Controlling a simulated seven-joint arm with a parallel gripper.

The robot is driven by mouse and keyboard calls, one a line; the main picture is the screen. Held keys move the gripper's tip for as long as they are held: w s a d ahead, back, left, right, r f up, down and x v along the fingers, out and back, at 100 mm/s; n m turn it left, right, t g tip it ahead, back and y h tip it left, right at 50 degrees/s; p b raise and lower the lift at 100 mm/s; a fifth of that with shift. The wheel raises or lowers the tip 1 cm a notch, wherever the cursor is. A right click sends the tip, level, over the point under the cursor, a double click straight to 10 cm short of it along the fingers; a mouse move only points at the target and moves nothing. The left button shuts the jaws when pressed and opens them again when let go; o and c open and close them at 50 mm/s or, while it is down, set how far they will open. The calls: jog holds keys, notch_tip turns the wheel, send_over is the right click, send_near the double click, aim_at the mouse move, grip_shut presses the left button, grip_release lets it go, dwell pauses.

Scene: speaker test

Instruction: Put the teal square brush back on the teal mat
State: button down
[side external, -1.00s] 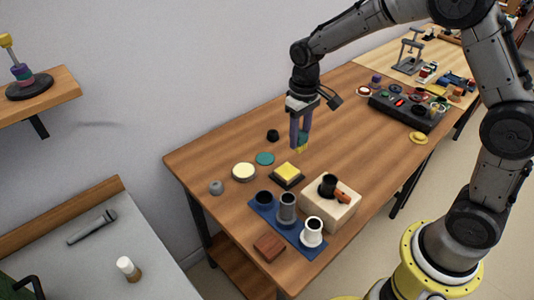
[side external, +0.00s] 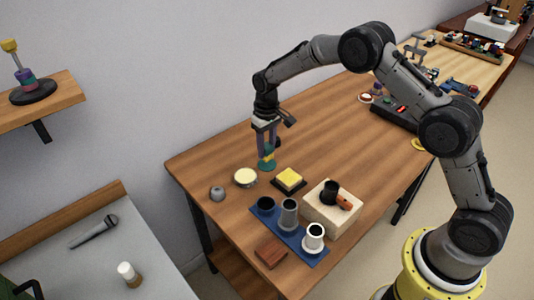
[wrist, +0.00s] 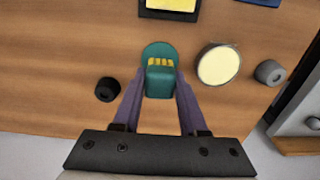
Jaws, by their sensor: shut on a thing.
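My gripper (side external: 268,150) is shut on the teal square brush (wrist: 160,82), with a purple finger on each side of it. The brush's yellow bristles (wrist: 160,62) point toward the table. The round teal mat (wrist: 158,48) lies directly below the brush, and its far part shows beyond the bristles in the wrist view. In the side view the brush is low over the mat (side external: 266,166), which is partly hidden. I cannot tell whether the bristles touch the mat.
A round cream-topped tin (side external: 246,177) stands close to the mat, with a grey knob (side external: 217,193) beyond it. A yellow pad on a black base (side external: 289,180) and a small black knob (wrist: 107,90) are nearby. A blue mat with cups (side external: 318,258) lies toward the front.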

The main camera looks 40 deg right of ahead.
aim_at(267, 146)
jog(key=shift+f, duration=1.25)
jog(key=shift+f, duration=0.1)
jog(key=shift+c, duration=2.2)
grip_release()
notch_tip(267, 146, up, 12)
jog(key=shift+s+r, duration=0.1)
jog(key=shift+r, duration=0.15)
